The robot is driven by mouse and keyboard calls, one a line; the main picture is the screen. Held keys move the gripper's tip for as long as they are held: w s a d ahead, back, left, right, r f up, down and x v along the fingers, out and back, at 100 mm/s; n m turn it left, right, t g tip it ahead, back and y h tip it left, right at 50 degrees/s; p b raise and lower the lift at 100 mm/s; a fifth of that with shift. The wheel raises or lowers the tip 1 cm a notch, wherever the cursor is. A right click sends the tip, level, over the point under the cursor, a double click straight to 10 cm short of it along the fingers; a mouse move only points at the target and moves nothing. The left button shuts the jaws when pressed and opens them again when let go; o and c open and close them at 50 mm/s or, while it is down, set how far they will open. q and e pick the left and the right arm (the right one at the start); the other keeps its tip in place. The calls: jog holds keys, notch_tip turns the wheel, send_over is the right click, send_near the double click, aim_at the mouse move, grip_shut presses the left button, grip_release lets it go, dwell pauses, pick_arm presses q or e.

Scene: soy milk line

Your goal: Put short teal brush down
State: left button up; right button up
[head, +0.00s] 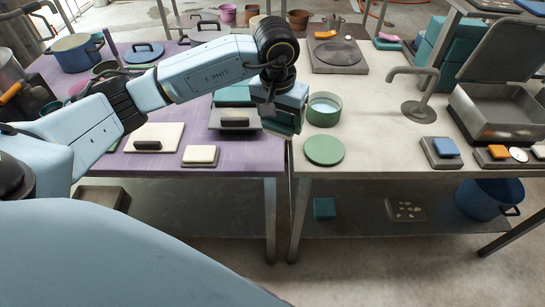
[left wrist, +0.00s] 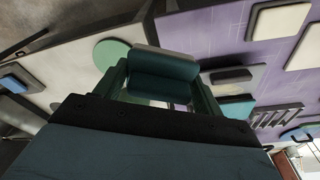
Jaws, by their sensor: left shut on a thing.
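My left gripper (head: 284,122) hangs over the seam between the purple table (head: 190,158) and the pale table (head: 385,160). In the left wrist view it is shut on a short teal brush (left wrist: 163,67), a rounded teal block with a grey edge, held between the two green fingers. In the head view I cannot clearly separate the brush from the gripper. The brush appears above the table tops, but I cannot tell how high. My right gripper is in neither view.
A green pot (head: 323,112) and a round green lid (head: 324,151) stand just right of my left gripper. A grey block with a dark handle (head: 233,121) is just left. White boards (head: 170,132) lie on the purple table. A tap (head: 417,108) rises farther right. Bare pale tabletop lies between lid and tap.

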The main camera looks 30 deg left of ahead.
pick_arm(q)
jog(key=shift+n, duration=0.3)
jog(key=a+f, duration=0.3)
jog(key=shift+w+a+f+b, duration=0.15)
jog(key=shift+a+f+b, duration=0.1)
jog(key=shift+b, duration=0.05)
send_over(270, 156)
jog(key=f, duration=0.4)
jog(key=shift+s+f, duration=0.2)
jog(key=shift+s, duration=0.15)
jog(key=shift+f, duration=0.6)
notch_tip(270, 156, down, 3)
jog(key=shift+f, duration=0.1)
jog(key=shift+w+f, duration=0.1)
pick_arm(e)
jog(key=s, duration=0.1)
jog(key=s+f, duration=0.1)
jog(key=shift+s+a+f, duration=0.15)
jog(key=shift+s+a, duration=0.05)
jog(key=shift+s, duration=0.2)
